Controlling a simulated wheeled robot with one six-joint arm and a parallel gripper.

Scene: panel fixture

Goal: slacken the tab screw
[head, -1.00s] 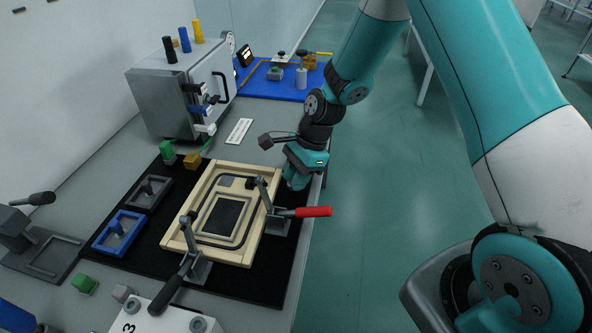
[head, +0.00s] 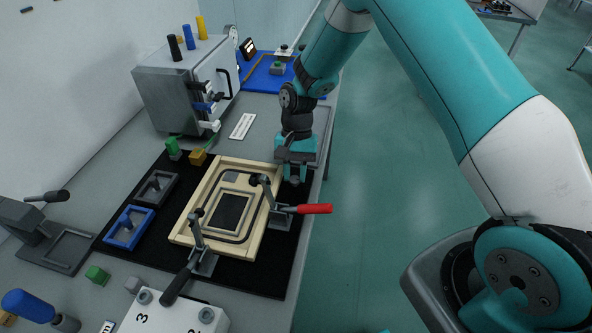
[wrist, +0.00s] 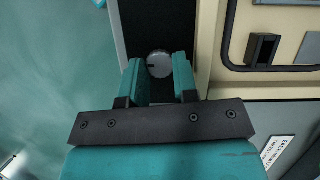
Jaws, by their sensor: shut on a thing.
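A round silver knob with a dark slot, which looks like the tab screw (wrist: 159,64), stands over the black strip beside the wooden frame in the wrist view. My gripper (wrist: 159,70) has its two teal fingers on either side of it, shut on it. In the head view my gripper (head: 297,180) points down at the right edge of the wooden frame (head: 262,233), low over the black mat (head: 262,281). The screw is hidden there by the fingers. A black block (wrist: 262,50) sits in the frame's corner, inside the dark seal loop.
A red-handled clamp (head: 315,209) stands close in front of my gripper. A dark-handled clamp (head: 177,286) is at the frame's near side. Grey (head: 155,188) and blue (head: 128,229) trays lie left. A grey cabinet (head: 180,90) stands behind.

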